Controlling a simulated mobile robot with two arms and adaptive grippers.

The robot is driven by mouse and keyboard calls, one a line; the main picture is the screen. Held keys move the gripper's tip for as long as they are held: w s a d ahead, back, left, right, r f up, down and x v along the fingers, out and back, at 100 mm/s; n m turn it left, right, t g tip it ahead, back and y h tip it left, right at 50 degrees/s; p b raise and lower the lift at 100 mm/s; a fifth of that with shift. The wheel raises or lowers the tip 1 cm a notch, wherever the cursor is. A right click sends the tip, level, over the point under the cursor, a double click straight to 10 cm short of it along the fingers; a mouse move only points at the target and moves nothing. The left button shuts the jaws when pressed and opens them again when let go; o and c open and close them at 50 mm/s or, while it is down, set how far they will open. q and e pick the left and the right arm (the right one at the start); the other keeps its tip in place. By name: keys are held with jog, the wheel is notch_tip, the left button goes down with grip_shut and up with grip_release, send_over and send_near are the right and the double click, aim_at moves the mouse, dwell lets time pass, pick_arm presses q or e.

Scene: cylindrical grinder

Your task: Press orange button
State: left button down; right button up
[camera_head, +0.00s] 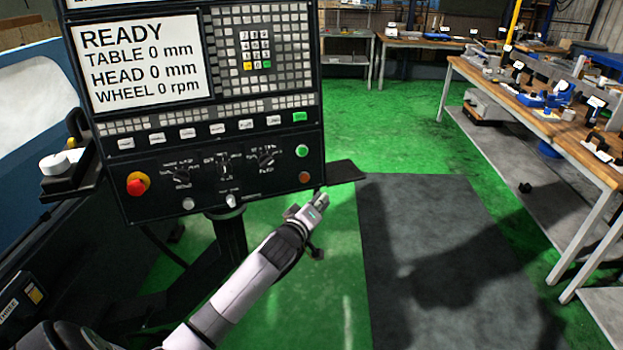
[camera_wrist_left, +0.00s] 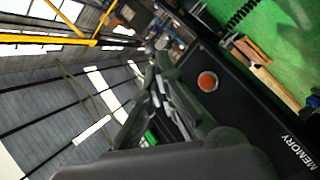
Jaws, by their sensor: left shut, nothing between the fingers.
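The orange button (camera_head: 305,176) is a small round button at the lower right corner of the black control panel (camera_head: 270,192). In the left wrist view the orange button (camera_wrist_left: 207,81) shows clearly on the dark panel face, right of the fingers. My left gripper (camera_head: 320,199) is shut and empty, just below and slightly right of the button in the head view. In the left wrist view its dark fingers (camera_wrist_left: 163,65) point up the picture, and a gap to the button shows beside them. My right gripper is in neither view.
A green button (camera_head: 302,150) sits above the orange one. A red knob (camera_head: 136,185) is at the panel's lower left. The screen (camera_head: 139,60) reads READY. A workbench (camera_head: 540,110) stands at the right. The floor between is clear, with a grey mat (camera_head: 430,230).

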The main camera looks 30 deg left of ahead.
aim_at(305, 178)
pick_arm(q)
jog(key=shift+w+a, duration=0.1)
jog(key=shift+a, duration=0.05)
jog(key=shift+w+a+f+b, duration=0.25)
jog(key=shift+w+a+b, duration=0.5)
jog(key=shift+a, duration=0.4)
jog(key=shift+w+a+f+b, duration=0.3)
jog(key=shift+w+a+b, duration=0.25)
jog(key=shift+w+a, duration=0.45)
jog(key=shift+w+a+f+b, duration=0.25)
jog(key=shift+w+a+b, duration=0.45)
jog(key=shift+a, duration=0.55)
jog(key=shift+w+a, duration=0.1)
jog(key=shift+w+a, duration=0.15)
jog(key=shift+a, duration=0.05)
